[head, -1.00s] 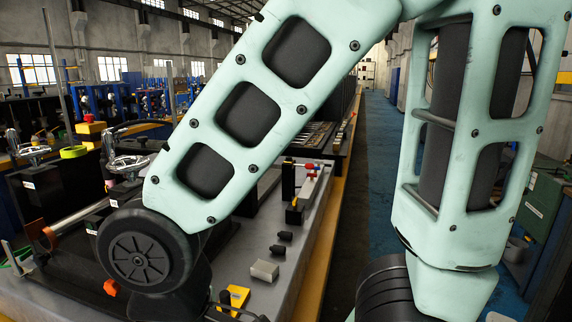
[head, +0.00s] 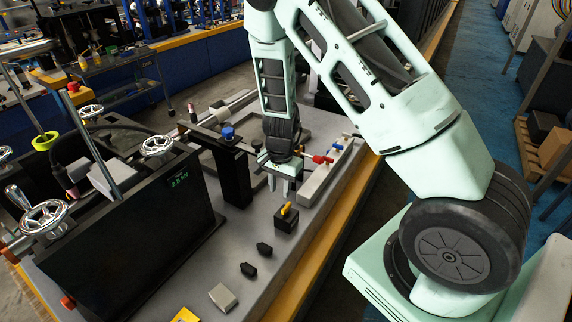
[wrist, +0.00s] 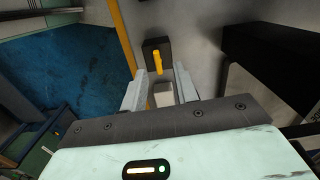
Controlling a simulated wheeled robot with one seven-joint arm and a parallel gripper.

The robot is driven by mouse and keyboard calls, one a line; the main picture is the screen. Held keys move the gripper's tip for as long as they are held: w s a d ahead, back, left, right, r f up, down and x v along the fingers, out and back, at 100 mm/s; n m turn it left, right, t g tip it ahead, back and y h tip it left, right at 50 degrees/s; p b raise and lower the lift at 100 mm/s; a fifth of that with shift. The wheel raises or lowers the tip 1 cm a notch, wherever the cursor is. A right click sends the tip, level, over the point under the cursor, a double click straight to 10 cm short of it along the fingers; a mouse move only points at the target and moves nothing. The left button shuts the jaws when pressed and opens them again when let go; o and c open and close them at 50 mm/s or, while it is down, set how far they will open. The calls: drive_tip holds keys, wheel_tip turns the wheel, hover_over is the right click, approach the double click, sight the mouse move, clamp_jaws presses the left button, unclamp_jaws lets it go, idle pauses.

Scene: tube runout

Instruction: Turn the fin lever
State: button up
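The fin lever (head: 287,208) is a small yellow lever on a black box (head: 283,220) on the grey bench. In the wrist view the yellow lever (wrist: 157,62) shows on its dark box (wrist: 151,45), just past the fingertips. My gripper (head: 285,184) points down, just above and behind the lever. In the wrist view my gripper (wrist: 162,77) is open, its two pale fingers apart on either side of the line to the lever. I see no contact with the lever. A pale block (wrist: 163,94) shows between the fingers; its height is unclear.
A black post with a blue knob (head: 228,133) stands left of my gripper. A large black machine (head: 165,210) with handwheels is further left. Small black blocks (head: 249,270) and a grey block (head: 222,297) lie in front. A red-tipped fixture (head: 320,159) is close on the right.

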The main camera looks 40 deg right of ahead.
sight(286, 206)
drive_tip(key=d, duration=0.2)
drive_tip(key=shift+d+f+m, duration=0.25)
drive_tip(key=shift+d+m, duration=0.05)
drive_tip(key=shift+m, duration=0.1)
wheel_tip(286, 206, down, 8)
drive_tip(key=b, duration=0.7)
drive_tip(key=shift+f, duration=0.1)
drive_tip(key=shift+w+r, duration=0.1)
drive_tip(key=shift+r, duration=0.15)
drive_tip(key=shift+f, duration=0.1)
drive_tip(key=shift+a, duration=0.1)
clamp_jaws()
